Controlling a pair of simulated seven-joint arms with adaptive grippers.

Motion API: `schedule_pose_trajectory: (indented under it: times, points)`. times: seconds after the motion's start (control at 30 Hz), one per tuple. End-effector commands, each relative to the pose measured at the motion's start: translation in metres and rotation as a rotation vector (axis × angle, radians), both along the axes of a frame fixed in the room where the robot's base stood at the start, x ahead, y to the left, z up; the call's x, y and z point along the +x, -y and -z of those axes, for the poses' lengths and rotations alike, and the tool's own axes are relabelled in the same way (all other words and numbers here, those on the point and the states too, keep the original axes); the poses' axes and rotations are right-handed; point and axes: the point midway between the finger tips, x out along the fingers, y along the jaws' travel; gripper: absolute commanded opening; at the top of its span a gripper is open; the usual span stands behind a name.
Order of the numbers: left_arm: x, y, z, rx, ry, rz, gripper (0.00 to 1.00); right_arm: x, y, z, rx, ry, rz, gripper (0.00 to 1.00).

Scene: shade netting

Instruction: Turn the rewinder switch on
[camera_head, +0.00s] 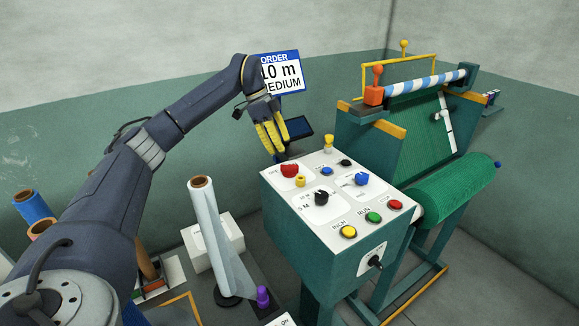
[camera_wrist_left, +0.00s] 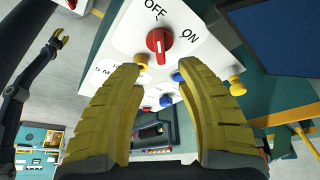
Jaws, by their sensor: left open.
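The control box (camera_head: 330,255) stands in the middle of the head view with a white sloped top panel. A red rotary switch (camera_head: 290,170) sits at the panel's far left corner. In the wrist view the red switch (camera_wrist_left: 158,42) lies beside the printed words OFF and ON; its white-marked handle lines up more with OFF than with ON. My left gripper (camera_head: 272,137) is open just above and behind the switch, its yellow fingers pointing down. My right gripper (camera_wrist_left: 61,38) shows small in the wrist view.
The panel also holds a black knob (camera_head: 321,198), a blue knob (camera_head: 361,180), and yellow, green and red buttons (camera_head: 373,217). A dark screen (camera_head: 298,128) and order sign (camera_head: 280,73) stand behind. The netting roll (camera_head: 455,190) is at right, a film-wrapped tube (camera_head: 207,225) at left.

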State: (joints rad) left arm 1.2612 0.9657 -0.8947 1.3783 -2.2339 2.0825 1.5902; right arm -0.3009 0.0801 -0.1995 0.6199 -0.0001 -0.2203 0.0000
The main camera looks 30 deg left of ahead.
Motion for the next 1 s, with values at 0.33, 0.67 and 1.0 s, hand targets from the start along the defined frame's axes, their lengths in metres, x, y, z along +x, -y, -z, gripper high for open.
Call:
schedule_pose_trajectory:
  times: [0.33,0.67,1.0]
  points:
    - [0.007,0.021,0.054,-0.001,-0.002,0.001,0.36,0.0,0.001,0.0,-0.001,0.0,-0.001,0.44]
    - [0.011,0.031,0.077,-0.001,0.001,0.001,0.36,0.0,0.001,0.0,-0.001,0.0,-0.001,0.44]
    - [0.012,0.031,0.08,0.0,0.0,0.0,0.36,0.001,0.0,0.0,0.0,0.001,-0.001,0.44]
